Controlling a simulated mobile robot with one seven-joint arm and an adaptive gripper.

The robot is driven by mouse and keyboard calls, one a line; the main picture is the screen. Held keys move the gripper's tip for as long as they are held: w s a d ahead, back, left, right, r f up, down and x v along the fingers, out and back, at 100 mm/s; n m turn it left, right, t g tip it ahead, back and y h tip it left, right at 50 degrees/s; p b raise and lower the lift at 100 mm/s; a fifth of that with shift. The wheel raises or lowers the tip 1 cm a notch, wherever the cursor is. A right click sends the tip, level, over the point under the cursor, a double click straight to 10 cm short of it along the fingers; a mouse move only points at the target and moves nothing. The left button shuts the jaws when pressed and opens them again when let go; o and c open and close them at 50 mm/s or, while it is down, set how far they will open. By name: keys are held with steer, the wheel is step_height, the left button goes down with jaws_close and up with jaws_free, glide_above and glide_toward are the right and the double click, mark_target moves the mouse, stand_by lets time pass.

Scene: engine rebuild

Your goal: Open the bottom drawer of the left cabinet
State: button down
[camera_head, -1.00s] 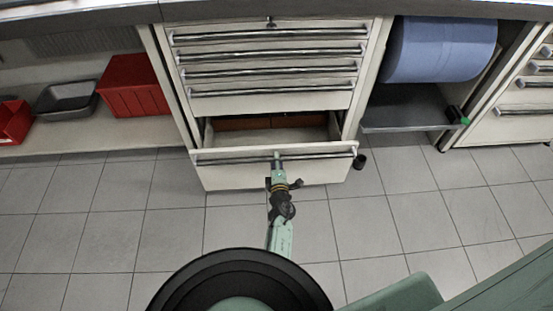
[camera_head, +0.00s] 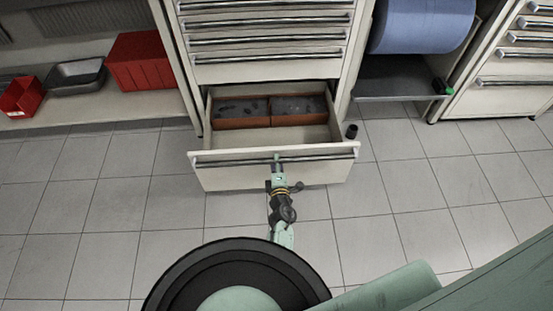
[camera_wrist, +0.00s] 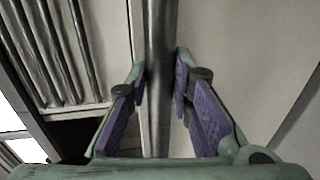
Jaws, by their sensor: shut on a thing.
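The left cabinet (camera_head: 262,72) stands in the middle of the head view. Its bottom drawer (camera_head: 322,176) is pulled well out, and brown divider boxes (camera_head: 270,111) show at the back inside it. My gripper (camera_head: 277,160) is at the middle of the drawer's long bar handle (camera_head: 225,157). In the wrist view the purple finger pads of my gripper (camera_wrist: 160,95) stand on either side of the handle bar (camera_wrist: 161,40), shut on it. The drawers above are closed.
A blue paper roll (camera_head: 422,24) sits over a grey shelf (camera_head: 400,80) at right, beside another drawer cabinet (camera_head: 505,98). Red bins (camera_head: 142,62) and a grey tray (camera_head: 76,74) lie on a low shelf at left.

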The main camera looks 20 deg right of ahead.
steer(key=shift+v, duration=0.8)
steer(key=shift+f, duration=0.15)
steer(key=c, duration=1.4)
jaws_free()
steer(key=shift+s+a, duration=0.1)
steer(key=shift+s, duration=0.1)
